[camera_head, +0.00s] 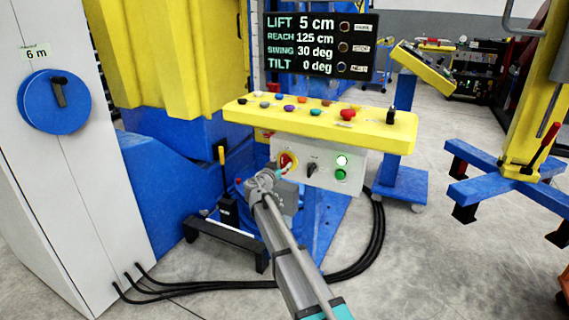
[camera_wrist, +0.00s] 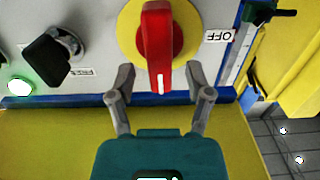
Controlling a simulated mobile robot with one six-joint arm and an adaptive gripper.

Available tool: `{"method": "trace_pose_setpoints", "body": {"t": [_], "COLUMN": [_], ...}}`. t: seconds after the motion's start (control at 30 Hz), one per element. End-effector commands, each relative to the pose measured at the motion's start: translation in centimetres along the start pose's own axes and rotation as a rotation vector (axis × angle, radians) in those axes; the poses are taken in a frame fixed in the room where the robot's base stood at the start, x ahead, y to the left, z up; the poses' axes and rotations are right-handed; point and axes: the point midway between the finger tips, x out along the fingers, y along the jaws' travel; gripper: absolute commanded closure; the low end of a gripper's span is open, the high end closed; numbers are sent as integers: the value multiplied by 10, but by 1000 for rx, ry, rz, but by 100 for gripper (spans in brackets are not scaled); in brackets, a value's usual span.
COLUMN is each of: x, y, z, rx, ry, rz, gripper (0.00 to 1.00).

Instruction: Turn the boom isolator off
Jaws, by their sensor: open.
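The boom isolator is a red rotary handle (camera_wrist: 157,45) on a round yellow plate (camera_wrist: 128,28). In the wrist view the handle stands upright, its white mark at the lower end. An upside-down OFF label (camera_wrist: 219,36) lies to its right. In the head view the isolator (camera_head: 288,160) is on the grey panel's left part, partly hidden by my gripper (camera_head: 274,174). In the wrist view my gripper (camera_wrist: 159,74) is open, its fingertips on either side of the handle's lower end, with visible gaps; whether either touches is not clear.
A black selector switch (camera_wrist: 52,52) and a lit green lamp (camera_wrist: 19,87) sit left of the isolator in the wrist view. The yellow console (camera_head: 375,128) with several buttons overhangs the panel (camera_head: 330,167). A yellow-handled lever (camera_head: 222,158) stands left of my gripper. Black cables cross the floor.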

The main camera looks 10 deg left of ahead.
Motion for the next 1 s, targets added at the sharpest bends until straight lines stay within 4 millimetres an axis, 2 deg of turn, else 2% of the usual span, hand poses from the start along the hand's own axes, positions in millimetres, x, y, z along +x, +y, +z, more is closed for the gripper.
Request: {"method": "trace_pose_setpoints", "body": {"t": [0.2, 0.6, 0.93, 0.97, 1.0], "x": [18, 20, 20, 20, 20], "y": [0, 0, 0, 0, 0], "z": [0, 0, 0, 0, 0], "rx": [0, 0, 0, 0, 0], "ry": [0, 0, 0, 0, 0], "rz": [1, 0, 0, 0, 0], "gripper": [34, 34, 96, 100, 100]}}
